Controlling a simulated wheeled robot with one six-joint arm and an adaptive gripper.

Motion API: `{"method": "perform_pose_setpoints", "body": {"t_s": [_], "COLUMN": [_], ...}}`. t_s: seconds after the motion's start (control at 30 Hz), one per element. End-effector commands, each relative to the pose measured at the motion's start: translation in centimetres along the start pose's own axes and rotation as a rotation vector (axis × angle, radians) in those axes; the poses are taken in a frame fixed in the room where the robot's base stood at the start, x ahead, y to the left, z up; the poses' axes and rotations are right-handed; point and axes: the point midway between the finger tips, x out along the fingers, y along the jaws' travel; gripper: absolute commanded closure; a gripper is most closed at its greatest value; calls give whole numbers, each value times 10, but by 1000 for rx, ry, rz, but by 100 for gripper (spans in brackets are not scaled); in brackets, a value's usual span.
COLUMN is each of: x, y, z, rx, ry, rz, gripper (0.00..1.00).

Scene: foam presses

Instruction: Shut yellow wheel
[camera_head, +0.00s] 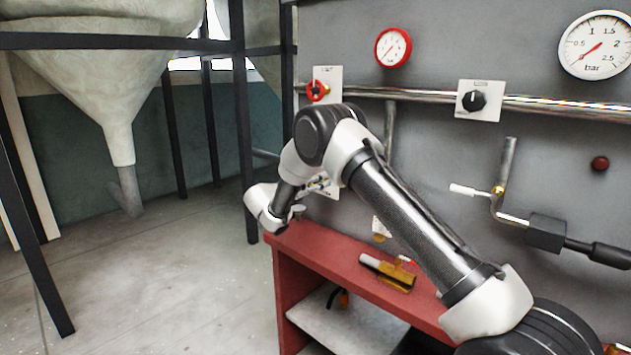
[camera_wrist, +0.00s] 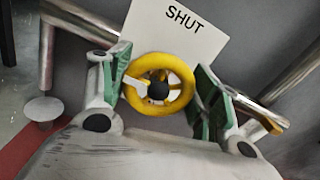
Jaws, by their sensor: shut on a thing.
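The yellow wheel (camera_wrist: 160,62) is a small handwheel with a dark hub and a pale pointer on its left side, in the middle of the wrist view. A white plate (camera_wrist: 178,28) behind it reads SHUT, tilted in the picture. My gripper (camera_wrist: 159,86) has its green-padded fingers on both sides of the wheel and is shut on it. The wheel's lower edge comes close to the pale gripper body. In the head view, my arm hides most of the wheel and the gripper.
A red valve wheel (camera_head: 318,90) and a black knob (camera_head: 474,101) sit on the grey wall above, along a pipe. A red-topped bench (camera_head: 300,250) stands below, with an amber-handled tool (camera_head: 388,272) on it. Open floor (camera_head: 180,270) lies left, under a hopper (camera_head: 115,80).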

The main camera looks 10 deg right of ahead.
Motion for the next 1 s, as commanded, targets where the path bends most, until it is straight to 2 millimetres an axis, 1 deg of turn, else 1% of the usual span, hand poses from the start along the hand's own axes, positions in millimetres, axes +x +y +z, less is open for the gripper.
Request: {"method": "perform_pose_setpoints", "body": {"t_s": [0.17, 0.37, 1.0], "x": [0, 0, 0], "y": [0, -1, -3], "z": [0, 0, -1], "rx": [50, 175, 774], "ry": [0, 0, 0], "rz": [0, 0, 0], "gripper": [62, 62, 62]}}
